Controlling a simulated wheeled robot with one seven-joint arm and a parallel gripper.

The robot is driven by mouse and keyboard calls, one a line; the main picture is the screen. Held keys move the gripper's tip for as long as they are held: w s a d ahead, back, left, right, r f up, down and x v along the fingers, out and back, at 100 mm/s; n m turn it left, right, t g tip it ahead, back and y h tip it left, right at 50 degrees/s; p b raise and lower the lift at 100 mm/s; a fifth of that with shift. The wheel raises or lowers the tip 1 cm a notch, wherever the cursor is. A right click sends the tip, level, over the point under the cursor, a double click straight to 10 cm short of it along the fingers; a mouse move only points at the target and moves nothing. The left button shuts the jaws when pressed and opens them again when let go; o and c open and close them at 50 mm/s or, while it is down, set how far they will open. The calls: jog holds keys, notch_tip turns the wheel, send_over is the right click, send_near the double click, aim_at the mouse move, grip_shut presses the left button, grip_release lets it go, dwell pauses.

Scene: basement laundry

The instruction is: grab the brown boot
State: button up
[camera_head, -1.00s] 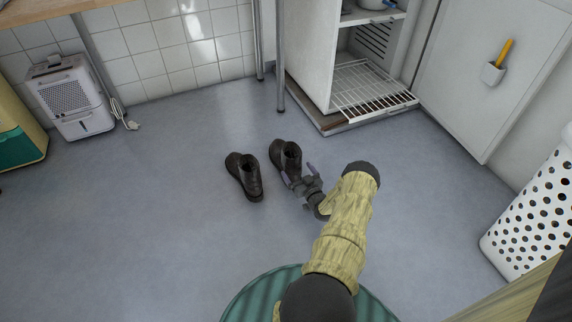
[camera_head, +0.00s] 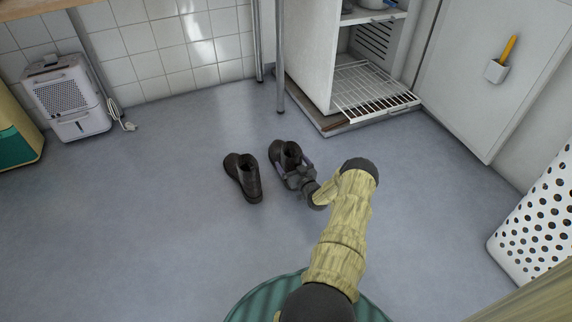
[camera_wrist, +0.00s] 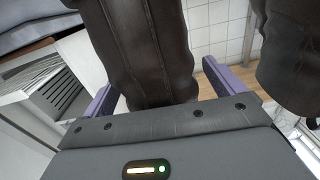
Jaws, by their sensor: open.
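Two dark brown boots stand upright on the grey floor in the head view. The right boot (camera_head: 284,152) is at my gripper (camera_head: 296,170), whose fingers reach to either side of its near part. The left boot (camera_head: 243,177) stands a short gap away, clear of the fingers. In the wrist view, my gripper (camera_wrist: 165,92) is open, with one purple finger on each side of the right boot (camera_wrist: 150,50). The other boot (camera_wrist: 290,50) shows at the right edge, outside the fingers. Whether the fingers touch the boot cannot be told.
An open white fridge with a wire rack (camera_head: 372,92) stands behind the boots to the right. A metal leg (camera_head: 280,60) rises just behind them. A white perforated basket (camera_head: 535,225) is at far right, a dehumidifier (camera_head: 68,98) at far left.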

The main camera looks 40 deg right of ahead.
dwell(0.4)
jog(key=shift+r, duration=0.1)
jog(key=c, duration=1.9)
